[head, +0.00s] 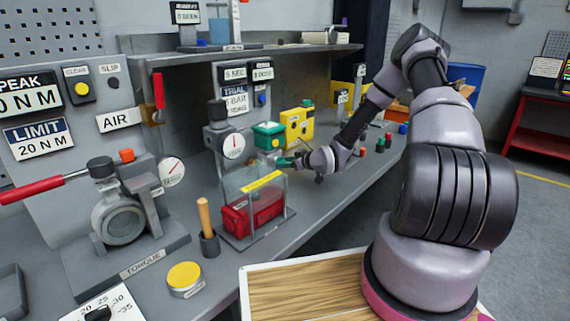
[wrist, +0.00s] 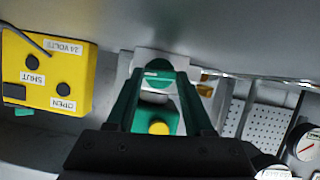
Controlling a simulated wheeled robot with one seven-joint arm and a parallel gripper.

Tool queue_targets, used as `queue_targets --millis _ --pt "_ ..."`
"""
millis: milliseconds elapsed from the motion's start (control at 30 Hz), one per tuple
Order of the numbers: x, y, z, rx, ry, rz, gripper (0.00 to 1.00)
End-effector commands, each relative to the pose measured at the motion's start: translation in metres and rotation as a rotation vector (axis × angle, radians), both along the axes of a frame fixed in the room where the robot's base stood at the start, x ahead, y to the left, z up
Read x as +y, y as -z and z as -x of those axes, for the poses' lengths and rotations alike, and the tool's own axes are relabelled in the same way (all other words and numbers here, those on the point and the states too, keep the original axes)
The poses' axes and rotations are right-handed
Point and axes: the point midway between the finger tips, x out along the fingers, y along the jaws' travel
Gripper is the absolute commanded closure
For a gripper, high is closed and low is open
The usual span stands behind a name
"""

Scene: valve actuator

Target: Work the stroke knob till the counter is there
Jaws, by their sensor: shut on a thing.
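My gripper (head: 284,162) reaches in from the right, low in front of the green box (head: 268,134), beside the clear-sided stand. In the wrist view my green fingers (wrist: 160,76) are closed in on a small knob-like part (wrist: 158,84), pale with a teal patch. It is mostly hidden by the fingers, and no label on it shows. A green part with a yellow round button (wrist: 160,128) shows between the fingers. Small counter-like displays (head: 235,75) (head: 262,72) stand above the stand; their figures are too small to read surely.
A yellow box (head: 297,126) stands behind my gripper; the wrist view shows its OPEN and SHUT buttons (wrist: 47,73). A pressure gauge (head: 233,146) and a red block (head: 250,210) are at the stand. A torque rig (head: 122,222) is at left. Small coloured caps (head: 380,143) lie right.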

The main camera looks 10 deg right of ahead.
Motion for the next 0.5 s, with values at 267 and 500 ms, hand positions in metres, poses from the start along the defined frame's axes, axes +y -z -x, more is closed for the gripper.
queue_targets --millis 267,500 --pt "-0.0014 0.0004 -0.0004 0.079 0.001 -0.105 1.0" --pt "-0.0012 0.0005 -0.0003 0.079 0.0 -0.105 0.4"
